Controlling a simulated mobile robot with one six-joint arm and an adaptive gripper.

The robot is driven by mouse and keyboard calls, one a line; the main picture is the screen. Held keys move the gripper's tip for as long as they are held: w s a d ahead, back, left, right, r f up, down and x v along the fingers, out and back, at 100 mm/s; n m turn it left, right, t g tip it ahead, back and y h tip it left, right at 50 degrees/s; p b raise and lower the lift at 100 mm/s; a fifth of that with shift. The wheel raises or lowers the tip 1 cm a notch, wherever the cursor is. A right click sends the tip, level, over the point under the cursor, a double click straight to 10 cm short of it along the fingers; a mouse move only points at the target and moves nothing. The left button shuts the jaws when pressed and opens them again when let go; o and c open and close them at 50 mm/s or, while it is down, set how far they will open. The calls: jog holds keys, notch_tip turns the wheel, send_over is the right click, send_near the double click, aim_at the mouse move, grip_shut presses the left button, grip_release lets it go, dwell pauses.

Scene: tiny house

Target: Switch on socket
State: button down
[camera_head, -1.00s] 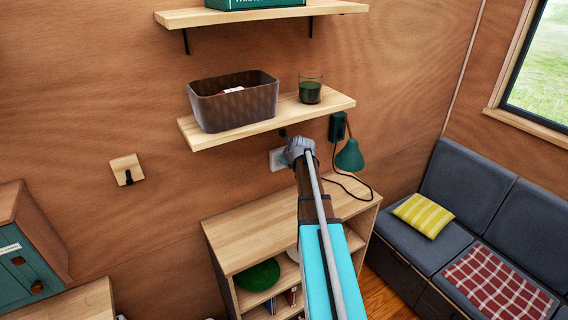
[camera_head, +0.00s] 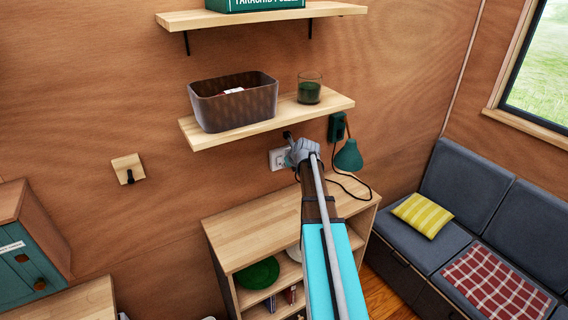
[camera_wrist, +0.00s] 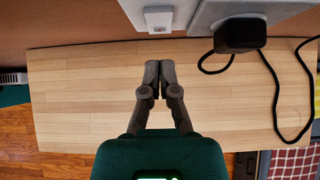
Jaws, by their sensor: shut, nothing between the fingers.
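The white wall socket (camera_head: 277,158) is on the wooden wall under the lower shelf, partly hidden behind my gripper (camera_head: 288,150). In the wrist view the socket plate (camera_wrist: 190,12) is at the top edge, cut off by the frame. A small white rocker switch (camera_wrist: 158,20) sits at its left part, and a black plug (camera_wrist: 240,35) with a cord is at its right. My gripper (camera_wrist: 160,68) is shut and empty, its fingertips just below the switch in the picture. I see no clear contact between them.
A wooden cabinet top (camera_head: 245,232) lies below the socket. A separate wall switch (camera_head: 128,168) is at left.

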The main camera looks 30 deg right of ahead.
jog(key=p+v, duration=0.7)
jog(key=v, duration=0.3)
jog(key=shift+r+p, duration=0.3)
jog(key=shift+p, duration=0.1)
jog(key=shift+d, duration=0.15)
jog(key=shift+s+f, duration=0.1)
jog(key=shift+f, duration=0.05)
jog(key=f+t+b, duration=0.1)
jog(key=b, duration=0.1)
jog(key=s+f+b, duration=0.1)
jog(key=b, duration=0.1)
jog(key=s+f+t+b, duration=0.1)
jog(key=b, duration=0.2)
jog(key=shift+s+f+t, duration=0.25)
jog(key=shift+f+t, duration=0.05)
jog(key=shift+f, duration=0.1)
